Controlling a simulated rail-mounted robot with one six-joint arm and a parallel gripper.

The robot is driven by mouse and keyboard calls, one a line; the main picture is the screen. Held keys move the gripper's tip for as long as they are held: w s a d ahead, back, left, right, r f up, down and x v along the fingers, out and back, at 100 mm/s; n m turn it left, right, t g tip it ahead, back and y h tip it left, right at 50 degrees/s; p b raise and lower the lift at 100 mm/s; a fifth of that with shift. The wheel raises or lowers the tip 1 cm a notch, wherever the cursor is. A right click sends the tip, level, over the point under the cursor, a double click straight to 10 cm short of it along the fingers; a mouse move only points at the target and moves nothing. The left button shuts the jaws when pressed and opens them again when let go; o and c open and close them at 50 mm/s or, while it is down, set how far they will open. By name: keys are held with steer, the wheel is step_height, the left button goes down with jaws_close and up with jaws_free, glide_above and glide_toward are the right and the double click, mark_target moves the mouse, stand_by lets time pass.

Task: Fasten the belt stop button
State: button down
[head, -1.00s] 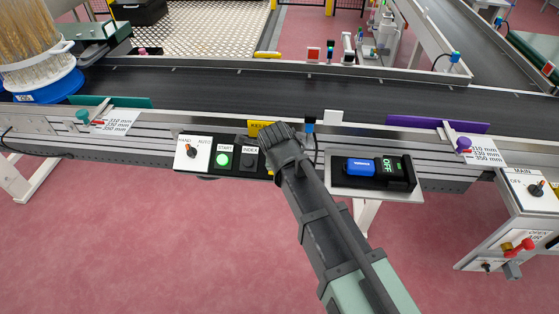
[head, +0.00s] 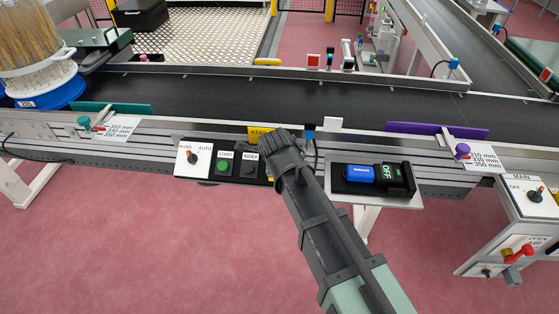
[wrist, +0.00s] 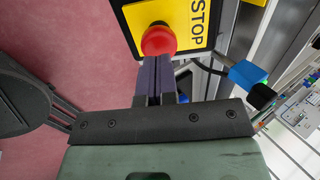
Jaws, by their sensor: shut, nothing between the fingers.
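The red belt stop button (wrist: 158,40) shows in the wrist view on a yellow plate (wrist: 200,25) marked STOP. My gripper (wrist: 153,60) is shut and empty, its fingertips right at the button's lower edge. I cannot tell whether they touch it or how far the button is pressed in. In the head view my gripper (head: 279,145) is over the right end of the black control panel (head: 222,181) and hides the button. Only an upper strip of the yellow plate (head: 260,131) shows there.
A blue tool (head: 360,173) lies on a holder to the right. The conveyor belt (head: 300,95) runs behind. A blue connector (wrist: 248,73) is close by.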

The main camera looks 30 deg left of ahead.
steer(key=p+v, duration=0.9)
steer(key=v, duration=0.2)
steer(key=shift+r, duration=0.4)
steer(key=shift+s, duration=0.15)
steer(key=w+d+r+n+g+h+p, duration=0.1)
steer(key=d+n, duration=0.3)
steer(key=d, duration=1.1)
steer(key=w+d+r+n+g+h+p, duration=0.1)
steer(key=d+n+p, duration=0.3)
steer(key=d, duration=1.2)
steer(key=w+d+r+n+g+p, duration=0.2)
steer(key=w+d+r+n+g, duration=0.1)
steer(key=d, duration=1.2)
steer(key=shift+w+d+n+h, duration=0.25)
steer(key=shift+d+n+h, duration=0.15)
steer(key=shift+n, duration=0.4)
